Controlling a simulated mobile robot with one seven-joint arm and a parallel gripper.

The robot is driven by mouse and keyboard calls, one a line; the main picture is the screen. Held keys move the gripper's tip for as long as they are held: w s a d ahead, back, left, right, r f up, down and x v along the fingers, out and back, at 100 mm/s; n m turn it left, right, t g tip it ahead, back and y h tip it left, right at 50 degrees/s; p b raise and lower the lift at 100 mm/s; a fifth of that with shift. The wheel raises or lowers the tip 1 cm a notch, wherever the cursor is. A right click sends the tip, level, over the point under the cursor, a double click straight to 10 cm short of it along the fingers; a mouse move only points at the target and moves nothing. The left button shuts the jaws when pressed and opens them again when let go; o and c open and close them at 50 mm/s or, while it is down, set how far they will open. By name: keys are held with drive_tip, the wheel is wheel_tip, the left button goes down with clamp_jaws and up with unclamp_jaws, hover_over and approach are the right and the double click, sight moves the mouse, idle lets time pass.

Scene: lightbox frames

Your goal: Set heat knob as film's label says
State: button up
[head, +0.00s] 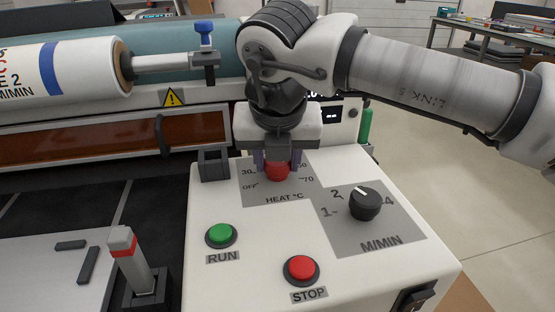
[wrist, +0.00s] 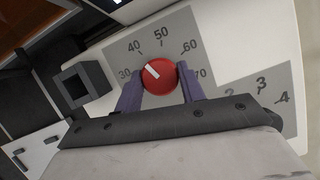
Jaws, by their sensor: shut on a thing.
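The red heat knob (wrist: 160,77) sits on the grey HEAT °C dial plate (wrist: 182,28), marked 30 to 70. Its white pointer aims up and left in the wrist view, roughly between 30 and 40. My gripper (wrist: 161,88) is shut on the knob, with one purple finger on each side. In the head view the knob (head: 277,171) is partly covered by my gripper (head: 277,160). The film roll (head: 60,80) is at the upper left. Its label partly shows "2" and "M/MIN"; the heat value is cut off by the picture's edge.
A black M/MIN knob (head: 365,203) stands right of the heat dial. The green RUN button (head: 221,235) and red STOP button (head: 301,269) are nearer the front. A dark square holder (head: 214,165) stands just left of the heat dial.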

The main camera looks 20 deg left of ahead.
idle(0.3)
drive_tip(key=o, duration=1)
drive_tip(key=shift+r, duration=0.1)
drive_tip(key=p+v, duration=0.2)
drive_tip(key=v, duration=1.1)
drive_tip(key=shift+s+r, duration=0.25)
